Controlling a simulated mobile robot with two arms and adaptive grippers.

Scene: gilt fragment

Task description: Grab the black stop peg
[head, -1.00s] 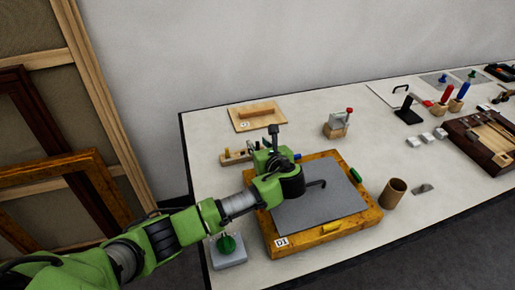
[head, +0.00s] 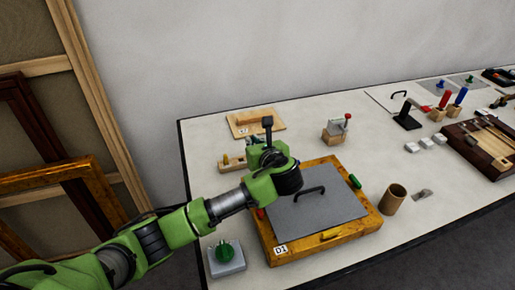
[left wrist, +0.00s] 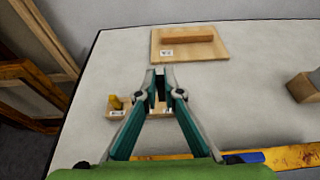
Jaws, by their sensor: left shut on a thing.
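The black stop peg (left wrist: 160,86) is a small dark shape between the fingertips of my left gripper (left wrist: 160,80) in the left wrist view. The gripper is shut on it, over a small wooden peg rack. The rack (left wrist: 126,113) has a yellow peg (left wrist: 116,102) at its left end; it also shows in the head view (head: 232,162). In the head view my left wrist hides the fingers, the black peg and the rack's right part. I cannot tell whether the peg is still in the rack. My right gripper is not in view.
A gilt frame (head: 342,239) with a grey, handled plate (head: 318,212) lies right of my wrist. A wooden float board (left wrist: 162,45) lies behind the rack. A cardboard tube (head: 394,200), a green-knobbed block (head: 227,262) and a red-knobbed wooden block (head: 334,135) stand around.

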